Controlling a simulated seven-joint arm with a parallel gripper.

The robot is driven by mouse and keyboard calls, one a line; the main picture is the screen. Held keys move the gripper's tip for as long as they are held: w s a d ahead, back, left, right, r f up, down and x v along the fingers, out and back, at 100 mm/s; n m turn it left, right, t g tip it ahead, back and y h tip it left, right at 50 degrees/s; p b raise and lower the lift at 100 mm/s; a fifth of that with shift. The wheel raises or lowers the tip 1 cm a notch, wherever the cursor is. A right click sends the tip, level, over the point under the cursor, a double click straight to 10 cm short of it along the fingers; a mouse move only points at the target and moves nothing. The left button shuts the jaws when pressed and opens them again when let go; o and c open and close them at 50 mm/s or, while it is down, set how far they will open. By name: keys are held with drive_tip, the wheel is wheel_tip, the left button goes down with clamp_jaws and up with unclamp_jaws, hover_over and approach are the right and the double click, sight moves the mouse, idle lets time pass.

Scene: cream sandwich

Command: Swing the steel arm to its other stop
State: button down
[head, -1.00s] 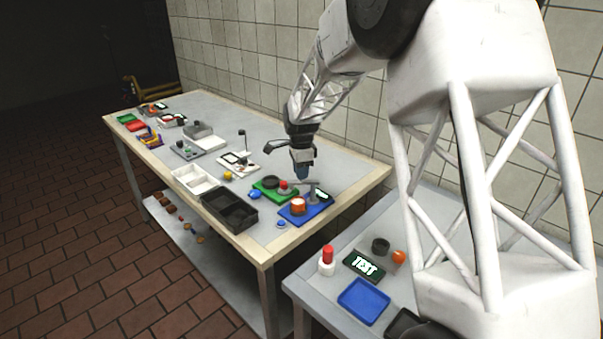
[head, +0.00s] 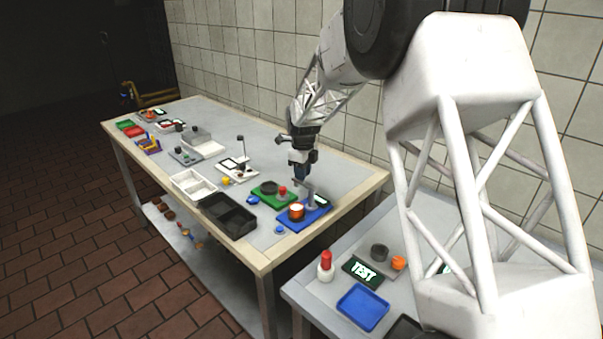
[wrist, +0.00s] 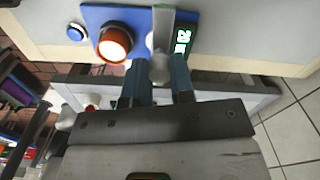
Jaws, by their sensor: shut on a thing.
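The steel arm (wrist: 164,28) is a grey bar with a rounded knob at its near end, set on a blue base (head: 322,214). In the wrist view it runs over the base between an orange, glowing round part (wrist: 114,43) and a small lit display (wrist: 182,38). My gripper (wrist: 160,78) has its two blue fingers on either side of the knob and is shut on it. In the head view my gripper (head: 300,172) is over the back of the blue base, and its fingertips are hard to make out.
A blue button (head: 280,230) lies in front. A black tray (head: 228,217) and a white tray (head: 193,184) are further left. The table's right end is clear.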

drive_tip(key=shift+d, duration=0.15)
idle(0.3)
drive_tip(key=c, duration=1)
unclamp_jaws()
drive_tip(key=shift+r, duration=0.15)
drive_tip(key=shift+r, duration=3.8)
